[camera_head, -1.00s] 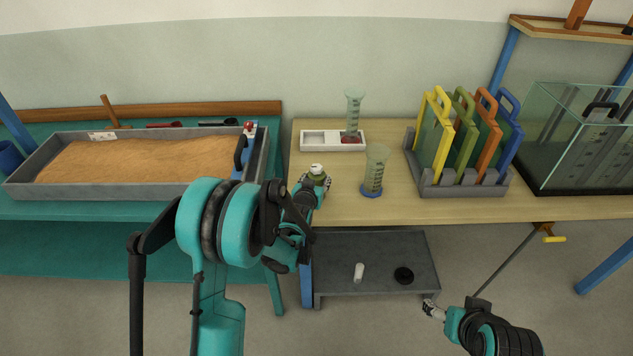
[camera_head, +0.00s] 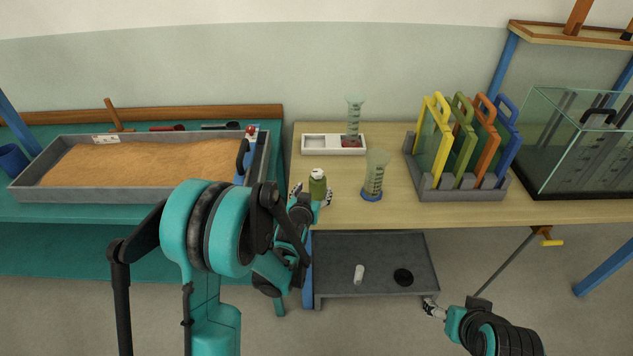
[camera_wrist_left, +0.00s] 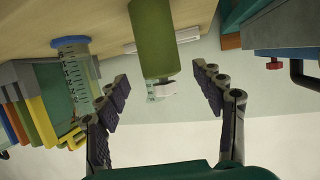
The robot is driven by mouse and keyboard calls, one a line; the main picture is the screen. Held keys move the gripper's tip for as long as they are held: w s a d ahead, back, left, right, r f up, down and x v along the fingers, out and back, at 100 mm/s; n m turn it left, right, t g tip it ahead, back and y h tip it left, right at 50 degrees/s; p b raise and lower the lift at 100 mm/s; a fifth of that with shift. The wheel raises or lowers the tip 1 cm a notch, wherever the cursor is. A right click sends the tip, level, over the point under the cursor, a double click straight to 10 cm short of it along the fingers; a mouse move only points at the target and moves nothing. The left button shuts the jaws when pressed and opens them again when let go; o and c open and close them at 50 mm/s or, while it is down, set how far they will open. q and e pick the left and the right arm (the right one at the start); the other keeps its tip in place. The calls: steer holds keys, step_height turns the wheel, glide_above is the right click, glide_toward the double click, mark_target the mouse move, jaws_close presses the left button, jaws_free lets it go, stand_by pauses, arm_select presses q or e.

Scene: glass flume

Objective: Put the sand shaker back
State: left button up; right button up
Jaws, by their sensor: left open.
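The sand shaker, a green cylinder (camera_head: 318,188) with a white cap, stands upright at the front left of the wooden table. My left gripper (camera_head: 312,195) is open, with one finger to each side of it. In the left wrist view the shaker (camera_wrist_left: 154,38) appears upside down, between and beyond the open fingers (camera_wrist_left: 163,84), with a gap on both sides. My right gripper (camera_head: 431,308) is low at the front right, away from the shaker, too small to read.
A white two-part tray (camera_head: 318,144) lies behind the shaker, with a measuring cylinder (camera_head: 354,115) at its right part. Another cylinder (camera_head: 375,172) on a blue base stands close right. The sand box (camera_head: 110,195) is left; the rack of coloured panels (camera_head: 470,193) is right.

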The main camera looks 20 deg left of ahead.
arm_select(q)
steer(key=s+d+r+g, duration=0.1)
steer(key=s+r+g, duration=0.1)
steer(key=s, duration=0.8)
steer(key=s+r+g, duration=0.2)
steer(key=s+r, duration=0.1)
steer(key=s, duration=0.7)
steer(key=s+d+r+g+p, duration=0.1)
steer(key=s+r+g, duration=0.2)
steer(key=s, duration=0.8)
steer(key=shift+d+m+h, duration=0.3)
steer(key=shift+d+h, duration=0.05)
steer(key=shift+h, duration=0.05)
